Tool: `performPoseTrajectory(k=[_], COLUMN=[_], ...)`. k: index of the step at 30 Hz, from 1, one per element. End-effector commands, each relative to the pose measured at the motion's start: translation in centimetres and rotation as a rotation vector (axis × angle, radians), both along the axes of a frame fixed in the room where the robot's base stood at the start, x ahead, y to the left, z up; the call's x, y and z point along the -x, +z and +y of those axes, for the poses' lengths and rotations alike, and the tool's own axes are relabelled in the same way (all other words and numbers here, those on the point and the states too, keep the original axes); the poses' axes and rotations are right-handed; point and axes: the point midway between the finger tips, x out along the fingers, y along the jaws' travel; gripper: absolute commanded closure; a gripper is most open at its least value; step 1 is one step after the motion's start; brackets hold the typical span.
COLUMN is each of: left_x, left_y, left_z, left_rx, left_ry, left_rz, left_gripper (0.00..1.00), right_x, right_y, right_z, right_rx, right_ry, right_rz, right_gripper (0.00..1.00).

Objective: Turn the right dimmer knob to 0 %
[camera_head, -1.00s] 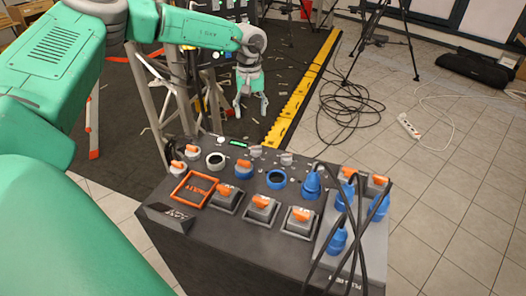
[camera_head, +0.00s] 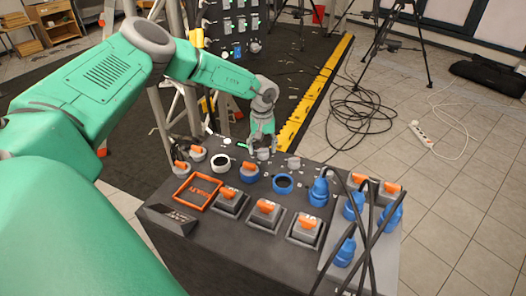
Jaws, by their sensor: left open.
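The control box (camera_head: 190,243) has a dark sloping top with knobs, switches and sockets. Two small grey knobs stand near its back edge. I take them for the dimmer knobs: the left one (camera_head: 263,154) and the right one (camera_head: 293,162). My left gripper (camera_head: 262,147) points down with its fingers apart, just above or around the left grey knob; whether it touches cannot be told. The right grey knob is clear of the fingers, to their right. Its pointer setting is too small to read. My right gripper is not in view.
Several orange-handled switches (camera_head: 265,208) and an orange frame (camera_head: 197,191) lie nearer on the panel. Blue plugs (camera_head: 319,191) with black cables stand at its right. A small green display (camera_head: 241,145) is left of the gripper. Tripods and coiled cable are on the floor beyond.

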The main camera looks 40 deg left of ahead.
Motion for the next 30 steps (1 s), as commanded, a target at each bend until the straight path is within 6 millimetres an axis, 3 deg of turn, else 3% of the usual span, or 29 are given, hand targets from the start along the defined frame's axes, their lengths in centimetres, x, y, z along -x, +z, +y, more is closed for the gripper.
performPoseTrajectory(k=[4, 14, 18, 19, 30], left_x=[0.0, 0.0, 0.0, 0.0, -0.1], left_y=[-1.2, -1.5, -1.6, -1.6, -1.7], left_z=[-0.2, -0.1, 0.0, 0.0, 0.1], left_rx=[-0.002, -0.002, -0.001, -0.001, -0.001], left_ry=[-0.001, 0.0, 0.001, 0.0, 0.04], left_rz=[-0.001, -0.001, -0.001, -0.001, -0.002], left_gripper=[0.46, 0.46, 0.92, 0.96, 0.95], right_x=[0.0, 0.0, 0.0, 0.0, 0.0], right_y=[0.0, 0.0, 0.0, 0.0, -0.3], right_z=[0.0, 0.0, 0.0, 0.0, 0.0], right_rx=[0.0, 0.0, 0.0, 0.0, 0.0], right_ry=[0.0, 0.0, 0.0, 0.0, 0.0], right_rz=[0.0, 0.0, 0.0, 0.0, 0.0], right_gripper=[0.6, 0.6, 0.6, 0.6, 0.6])
